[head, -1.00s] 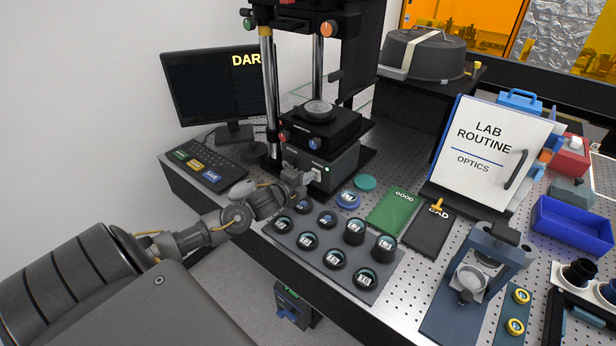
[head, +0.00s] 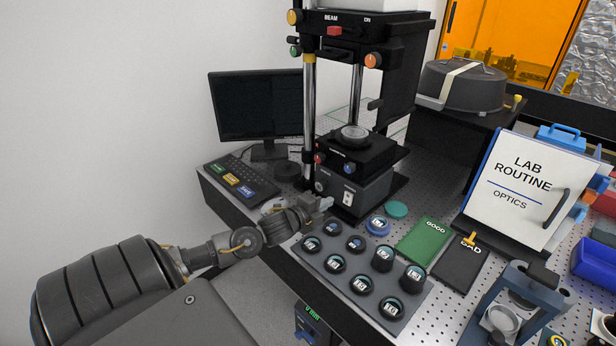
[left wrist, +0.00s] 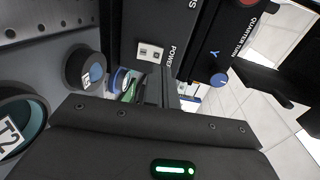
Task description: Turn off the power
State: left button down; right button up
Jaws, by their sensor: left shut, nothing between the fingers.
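The interferometer (head: 352,190) stands at the back of the table, with a dark base box. A white power switch (head: 347,198) is on the front of this box. The left wrist view shows the white switch (left wrist: 150,53) beside the word POWER; its rocker position is too small to tell. My left gripper (head: 326,203) is shut and empty, just left of and in front of the switch, apparently apart from it. The monitor (head: 255,105) is dark, and no green light shows on the box. My right gripper is out of view.
A tray of several dark round pieces (head: 345,282) lies just in front of my left gripper. A keypad (head: 240,178) is to the left. Green GOOD (head: 424,240) and black BAD (head: 460,265) mats lie to the right. A LAB ROUTINE board (head: 525,185) stands behind them.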

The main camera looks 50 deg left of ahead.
pick_arm(q)
jog(key=s+r+b, duration=0.1)
jog(key=s+r, duration=0.2)
jog(key=s, duration=0.3)
jog(key=shift+s+d, duration=0.25)
dwell(0.4)
